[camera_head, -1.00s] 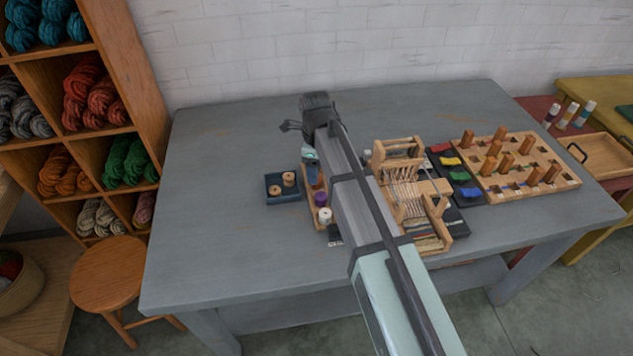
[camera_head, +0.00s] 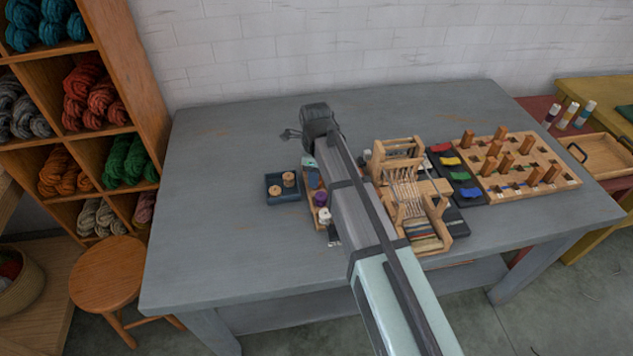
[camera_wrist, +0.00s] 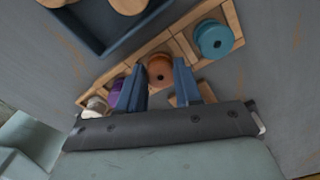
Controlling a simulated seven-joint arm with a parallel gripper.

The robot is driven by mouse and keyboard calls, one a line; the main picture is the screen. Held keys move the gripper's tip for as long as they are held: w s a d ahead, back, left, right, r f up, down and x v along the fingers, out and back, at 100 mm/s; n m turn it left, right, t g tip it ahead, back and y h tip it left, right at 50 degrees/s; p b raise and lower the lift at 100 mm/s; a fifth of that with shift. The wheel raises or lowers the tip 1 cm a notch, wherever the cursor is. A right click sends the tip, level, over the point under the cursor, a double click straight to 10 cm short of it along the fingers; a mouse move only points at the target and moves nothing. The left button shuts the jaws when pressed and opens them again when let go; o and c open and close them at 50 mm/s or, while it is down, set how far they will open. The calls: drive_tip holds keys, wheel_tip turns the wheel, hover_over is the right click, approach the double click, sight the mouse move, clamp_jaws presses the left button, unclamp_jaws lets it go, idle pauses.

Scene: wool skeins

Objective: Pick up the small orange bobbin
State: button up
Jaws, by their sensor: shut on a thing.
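The small orange bobbin (camera_wrist: 160,66) shows in the wrist view between the two blue fingers of my gripper (camera_wrist: 160,78). The fingers are shut on it. It is in line with a narrow wooden rack (camera_wrist: 182,48); I cannot tell whether it is clear of the rack. A teal bobbin (camera_wrist: 213,38) stands to its right, a purple bobbin (camera_wrist: 117,86) and a white one (camera_wrist: 96,104) to its left. In the head view my arm hides the orange bobbin and most of the gripper; the purple bobbin (camera_head: 320,198) and white bobbin (camera_head: 324,214) show beside the arm.
A dark blue tray (camera_head: 270,200) with two wooden spools is close to the rack's left. A small loom (camera_head: 440,238) stands right of my arm, with a pegged wooden board (camera_head: 570,182) beyond. The table (camera_head: 215,240) is clear on the left.

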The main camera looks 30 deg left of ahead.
drive_tip(key=shift+c, duration=0.9)
wheel_tip(320, 180, up, 15)
idle(0.6)
drive_tip(key=shift+w+d, duration=0.1)
